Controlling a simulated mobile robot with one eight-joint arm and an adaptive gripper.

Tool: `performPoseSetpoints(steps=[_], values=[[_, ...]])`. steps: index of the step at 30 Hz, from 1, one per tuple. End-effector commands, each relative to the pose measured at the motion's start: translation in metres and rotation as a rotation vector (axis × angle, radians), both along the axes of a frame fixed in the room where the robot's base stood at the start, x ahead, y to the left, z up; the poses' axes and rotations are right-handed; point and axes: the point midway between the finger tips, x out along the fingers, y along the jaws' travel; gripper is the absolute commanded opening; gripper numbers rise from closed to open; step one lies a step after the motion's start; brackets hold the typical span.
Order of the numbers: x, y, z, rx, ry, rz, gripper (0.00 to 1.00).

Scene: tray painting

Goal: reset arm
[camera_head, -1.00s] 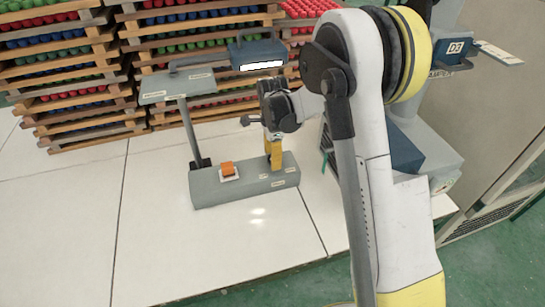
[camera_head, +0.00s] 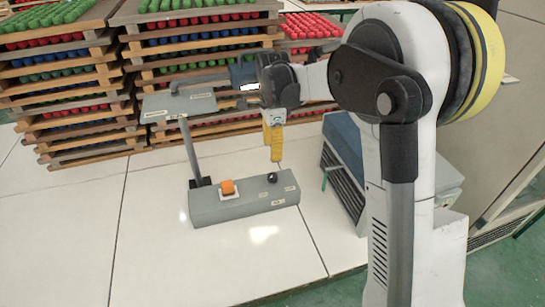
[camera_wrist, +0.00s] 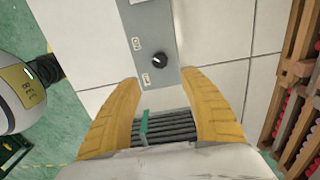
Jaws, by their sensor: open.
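My gripper (camera_head: 273,140) hangs in the air above the grey control box, its yellow fingers pointing down. In the wrist view my gripper (camera_wrist: 160,80) is open, with nothing between its two spread fingers. The grey control box (camera_head: 210,209) lies on the white table and carries an orange button (camera_head: 227,187) and a black knob (camera_head: 272,177). The wrist view shows the knob (camera_wrist: 159,60) on the box (camera_wrist: 152,22), beyond the fingertips and apart from them.
Stacked wooden trays (camera_head: 75,75) with coloured pieces stand at the back. A grey vented unit (camera_head: 345,165) stands right. The left front table (camera_head: 60,240) is clear.

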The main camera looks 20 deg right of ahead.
Motion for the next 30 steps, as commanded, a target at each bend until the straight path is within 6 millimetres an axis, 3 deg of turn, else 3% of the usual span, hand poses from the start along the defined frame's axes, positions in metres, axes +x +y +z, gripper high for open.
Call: performPoseSetpoints(steps=[13, 17, 23, 30], values=[[0.000, 0.000, 0.002, 0.000, 0.000, 0.001, 0.51], [-0.008, 0.000, 0.011, 0.000, -0.018, 0.046, 0.51], [-0.056, 0.000, 0.057, -0.022, -0.130, 0.331, 0.51], [-0.138, 0.001, 0.097, -0.126, -0.298, 0.791, 0.51]])
